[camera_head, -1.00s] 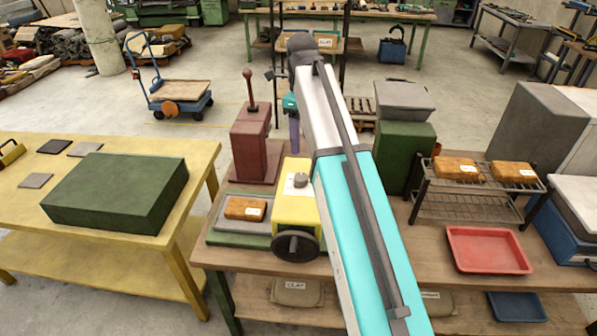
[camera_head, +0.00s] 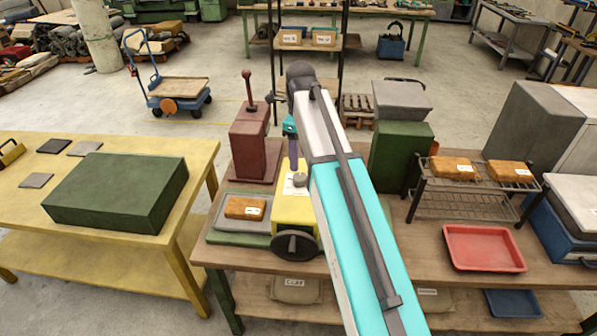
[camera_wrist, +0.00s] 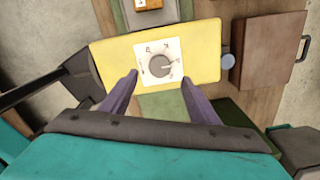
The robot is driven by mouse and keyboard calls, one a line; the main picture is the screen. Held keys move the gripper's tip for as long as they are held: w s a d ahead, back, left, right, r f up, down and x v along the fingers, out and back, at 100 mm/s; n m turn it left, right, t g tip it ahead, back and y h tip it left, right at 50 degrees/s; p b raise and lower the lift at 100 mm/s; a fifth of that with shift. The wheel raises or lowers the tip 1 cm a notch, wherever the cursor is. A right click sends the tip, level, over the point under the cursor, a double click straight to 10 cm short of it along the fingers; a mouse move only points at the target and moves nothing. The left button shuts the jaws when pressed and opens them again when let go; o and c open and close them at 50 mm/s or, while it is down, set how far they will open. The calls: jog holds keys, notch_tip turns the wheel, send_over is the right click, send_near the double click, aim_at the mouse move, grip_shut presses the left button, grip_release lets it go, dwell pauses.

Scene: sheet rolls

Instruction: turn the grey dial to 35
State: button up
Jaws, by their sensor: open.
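The grey dial (camera_head: 300,180) is a small round knob on a white marked plate (camera_head: 291,188), on top of a yellow machine housing (camera_head: 294,208). In the wrist view the dial (camera_wrist: 159,67) sits near the middle of its plate (camera_wrist: 172,47); the numbers are too small to read surely. My gripper (camera_head: 294,166) points down just behind and above the dial in the head view. In the wrist view its purple fingers (camera_wrist: 158,78) are spread and empty, their tips just below the dial in the picture, one towards each side. I cannot tell whether they touch anything.
A black handwheel (camera_head: 295,246) is on the machine's front. Left of it an orange block (camera_head: 245,208) lies on a grey tray (camera_head: 229,222). A dark red press (camera_head: 249,140) stands behind. A green box (camera_head: 399,158), wire rack (camera_head: 470,187) and red tray (camera_head: 484,248) stand right.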

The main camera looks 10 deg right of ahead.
aim_at(300, 176)
jog(key=shift+f+p, duration=1.3)
jog(key=shift+f, duration=2.6)
jog(key=c, duration=0.8)
jog(key=shift+a, duration=0.2)
jog(key=shift+c, duration=1.2)
jog(key=shift+d, duration=0.15)
